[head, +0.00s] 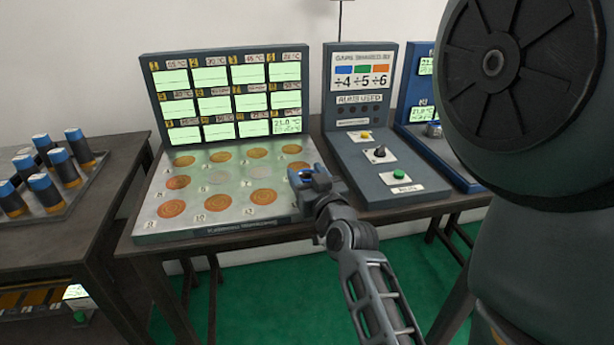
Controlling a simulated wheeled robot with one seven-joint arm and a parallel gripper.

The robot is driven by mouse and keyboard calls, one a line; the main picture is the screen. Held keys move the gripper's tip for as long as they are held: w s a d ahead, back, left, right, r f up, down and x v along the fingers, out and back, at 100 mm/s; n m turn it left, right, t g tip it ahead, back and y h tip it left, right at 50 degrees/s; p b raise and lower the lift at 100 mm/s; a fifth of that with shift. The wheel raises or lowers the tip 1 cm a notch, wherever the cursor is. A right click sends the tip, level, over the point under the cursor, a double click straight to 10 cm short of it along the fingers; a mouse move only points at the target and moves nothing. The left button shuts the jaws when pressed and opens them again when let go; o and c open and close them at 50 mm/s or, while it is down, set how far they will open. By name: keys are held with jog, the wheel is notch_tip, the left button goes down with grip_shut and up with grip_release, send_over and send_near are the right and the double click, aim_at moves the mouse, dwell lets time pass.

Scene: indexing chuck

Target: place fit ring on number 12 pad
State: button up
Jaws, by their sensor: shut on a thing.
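My gripper (311,180) is over the right end of the pad board (151,226), by the front row. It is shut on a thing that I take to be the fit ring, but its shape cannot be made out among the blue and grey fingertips. The board carries rows of round copper pads, such as the number 10 pad (218,202) and the pad to its right (263,197). The number 12 pad, at the front right corner, is hidden behind my gripper and wrist. I cannot tell whether the held thing touches the board.
A panel of green displays (228,98) stands behind the pads; its lower right display reads about 21.0 °C. To the right is a console (380,165) with knobs and a green button (399,174). A rack of blue-topped cylinders (45,185) stands on the left table.

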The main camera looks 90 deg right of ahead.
jog(key=shift+f, duration=0.8)
grip_shut()
jog(key=o, duration=1)
grip_release()
jog(key=shift+o, duration=1.4)
jog(key=shift+r, duration=0.1)
jog(key=shift+r, duration=0.15)
jog(key=shift+r, duration=0.3)
jog(key=shift+r+p, duration=0.5)
jog(key=shift+p, duration=0.05)
jog(key=b+v, duration=0.2)
jog(key=v, duration=1)
jog(key=shift+f+b, duration=0.15)
jog(key=shift+b, duration=0.25)
